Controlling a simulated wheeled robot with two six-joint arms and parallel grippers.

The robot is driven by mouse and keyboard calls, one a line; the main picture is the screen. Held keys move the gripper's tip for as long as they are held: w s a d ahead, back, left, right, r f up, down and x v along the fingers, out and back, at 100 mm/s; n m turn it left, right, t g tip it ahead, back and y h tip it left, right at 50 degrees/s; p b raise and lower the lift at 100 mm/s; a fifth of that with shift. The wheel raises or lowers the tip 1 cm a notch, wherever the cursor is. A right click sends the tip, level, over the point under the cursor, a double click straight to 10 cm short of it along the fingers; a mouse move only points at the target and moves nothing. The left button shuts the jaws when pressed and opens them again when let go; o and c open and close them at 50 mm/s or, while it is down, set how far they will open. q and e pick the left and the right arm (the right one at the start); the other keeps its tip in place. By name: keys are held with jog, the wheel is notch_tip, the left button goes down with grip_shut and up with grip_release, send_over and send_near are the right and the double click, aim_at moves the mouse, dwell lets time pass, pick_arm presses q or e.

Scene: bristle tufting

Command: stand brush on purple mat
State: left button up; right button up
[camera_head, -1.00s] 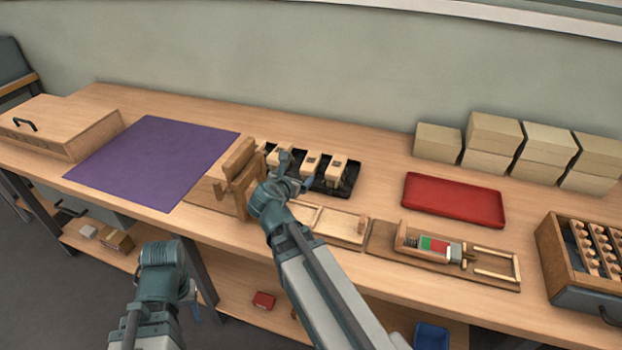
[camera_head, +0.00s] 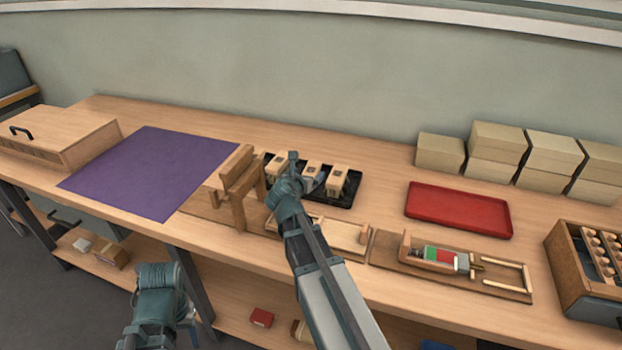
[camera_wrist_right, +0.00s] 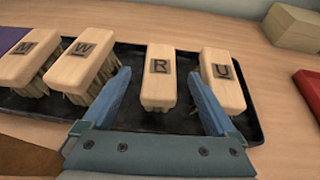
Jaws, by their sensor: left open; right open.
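The purple mat (camera_head: 150,172) lies flat and bare on the left part of the bench. Several wooden brushes stand bristles down in a black tray (camera_head: 347,200). In the right wrist view they are lettered: brush M (camera_wrist_right: 28,62), brush W (camera_wrist_right: 88,66), brush R (camera_wrist_right: 158,78) and brush U (camera_wrist_right: 218,78). My right gripper (camera_wrist_right: 162,95) is open, its blue fingers on either side of brush R; I cannot tell whether they touch it. It also shows over the tray in the head view (camera_head: 305,172). My left gripper is low in front of the bench; its fingertips are hidden.
A wooden stand (camera_head: 238,185) rises between mat and tray. A red tray (camera_head: 458,210) and stacked blocks (camera_head: 497,140) are to the right. A fixture with a red and green piece (camera_head: 440,256) lies at the front. A wooden box (camera_head: 60,135) stands at the far left.

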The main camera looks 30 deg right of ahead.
aim_at(310, 172)
jog(key=shift+d, duration=0.1)
jog(key=b+x, duration=0.1)
jog(key=x, duration=0.1)
jog(key=b+x, duration=0.1)
jog(key=x, duration=0.1)
jog(key=shift+w+f, duration=0.1)
jog(key=shift+f, duration=0.2)
jog(key=shift+w+d, duration=0.25)
jog(key=shift+d, duration=0.1)
jog(key=shift+c, duration=0.3)
grip_shut()
